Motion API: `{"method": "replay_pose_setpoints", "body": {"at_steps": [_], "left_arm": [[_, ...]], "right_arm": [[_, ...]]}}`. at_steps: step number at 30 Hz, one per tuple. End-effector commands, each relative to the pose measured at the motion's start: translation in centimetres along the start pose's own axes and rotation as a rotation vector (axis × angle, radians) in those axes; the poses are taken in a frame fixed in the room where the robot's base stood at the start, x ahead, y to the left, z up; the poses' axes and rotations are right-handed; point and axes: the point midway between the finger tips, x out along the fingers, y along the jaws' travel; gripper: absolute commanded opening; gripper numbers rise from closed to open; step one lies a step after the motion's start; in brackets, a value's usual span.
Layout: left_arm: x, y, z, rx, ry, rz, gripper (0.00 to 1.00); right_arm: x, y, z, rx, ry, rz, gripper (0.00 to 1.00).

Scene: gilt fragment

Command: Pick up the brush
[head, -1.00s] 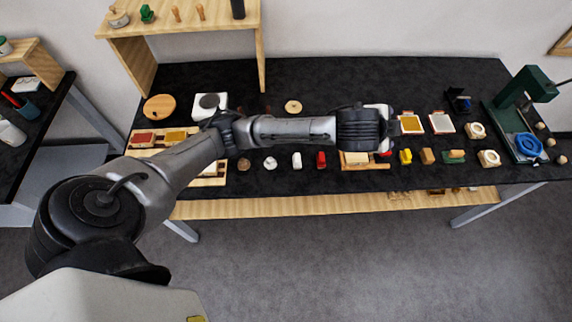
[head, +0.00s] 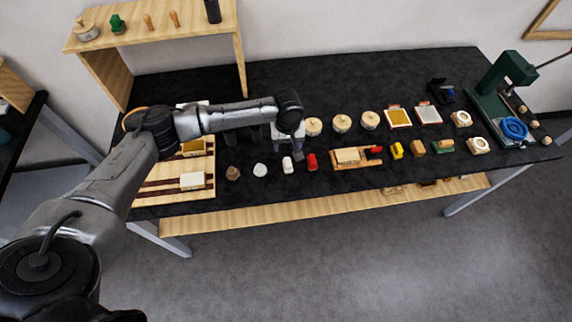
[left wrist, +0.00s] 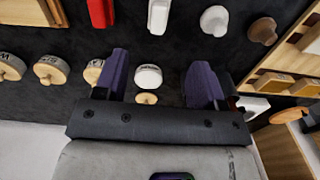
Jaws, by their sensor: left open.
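My left gripper (head: 287,142) is over the middle of the black table, pointing down. In the left wrist view its two purple fingers (left wrist: 160,76) are spread apart with nothing held. A white oval piece (left wrist: 148,77) shows between the fingers, with a small round wooden piece (left wrist: 146,98) beside it. In the head view my gripper hides this spot. I cannot tell for sure which thing is the brush. A green piece with a wooden part (head: 442,147) lies farther right. My right gripper is not in view.
A red piece (head: 312,162), a white piece (head: 288,165), a round white piece (head: 260,170) and a brown piece (head: 233,173) stand in front of my gripper. Round wooden pieces (head: 341,123) stand to its right. A wooden rack (head: 143,187) lies left. The table's back is clear.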

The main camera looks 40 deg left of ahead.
Motion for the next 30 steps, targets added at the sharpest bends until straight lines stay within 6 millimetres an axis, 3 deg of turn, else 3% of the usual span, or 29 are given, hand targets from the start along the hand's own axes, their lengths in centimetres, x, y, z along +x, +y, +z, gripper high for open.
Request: {"method": "replay_pose_setpoints", "body": {"at_steps": [5, 15, 26, 30], "left_arm": [[1.5, 0.0, 0.1, -0.05, -0.001, -0.002, 0.64], [7.0, 0.0, 0.0, -0.049, 0.001, -0.002, 0.64], [9.2, 0.1, -0.1, -0.047, 0.001, 0.0, 0.64], [11.0, 0.2, -0.3, -0.048, 0.003, -0.002, 0.64]], "right_arm": [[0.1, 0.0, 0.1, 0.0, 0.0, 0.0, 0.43], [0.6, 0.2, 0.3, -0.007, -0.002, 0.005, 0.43], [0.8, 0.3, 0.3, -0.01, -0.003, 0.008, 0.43], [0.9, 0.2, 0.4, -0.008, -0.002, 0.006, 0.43]]}}
